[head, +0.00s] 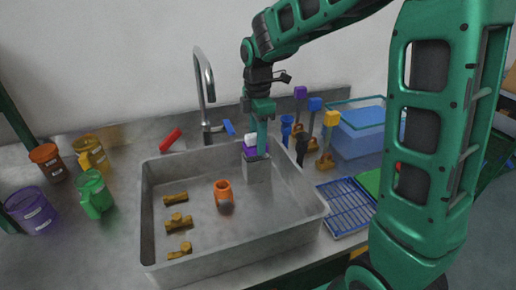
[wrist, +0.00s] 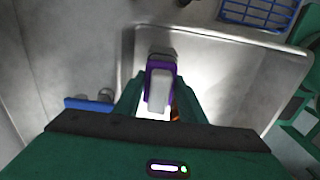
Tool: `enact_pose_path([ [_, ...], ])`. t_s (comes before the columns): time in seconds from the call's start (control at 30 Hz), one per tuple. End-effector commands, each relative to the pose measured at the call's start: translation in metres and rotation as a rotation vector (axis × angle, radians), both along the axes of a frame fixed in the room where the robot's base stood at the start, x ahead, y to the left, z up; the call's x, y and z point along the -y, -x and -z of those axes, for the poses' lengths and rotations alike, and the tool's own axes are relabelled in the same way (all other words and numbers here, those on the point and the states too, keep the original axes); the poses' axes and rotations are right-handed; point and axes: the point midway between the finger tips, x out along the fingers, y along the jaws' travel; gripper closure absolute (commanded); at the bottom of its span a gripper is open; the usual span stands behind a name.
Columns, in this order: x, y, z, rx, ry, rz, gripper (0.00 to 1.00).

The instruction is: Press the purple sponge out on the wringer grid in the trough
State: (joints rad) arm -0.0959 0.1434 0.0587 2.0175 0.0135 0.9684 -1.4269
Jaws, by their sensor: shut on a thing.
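An orange cup (head: 223,190) and several brass fittings (head: 178,221) lie in the trough. A faucet (head: 205,85) rises behind it. Colored mugs (head: 92,193) stand left. A blue rack (head: 344,206), upright tools (head: 329,130) and a blue water tank (head: 357,128) are right.

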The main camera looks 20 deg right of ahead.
Motion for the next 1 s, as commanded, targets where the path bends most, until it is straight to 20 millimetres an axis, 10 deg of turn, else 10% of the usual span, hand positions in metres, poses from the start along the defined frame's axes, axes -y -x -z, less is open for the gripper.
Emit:
enact_pose_path([
  [1.0,0.0,0.0,-0.055,0.0,0.0,0.0,0.84],
])
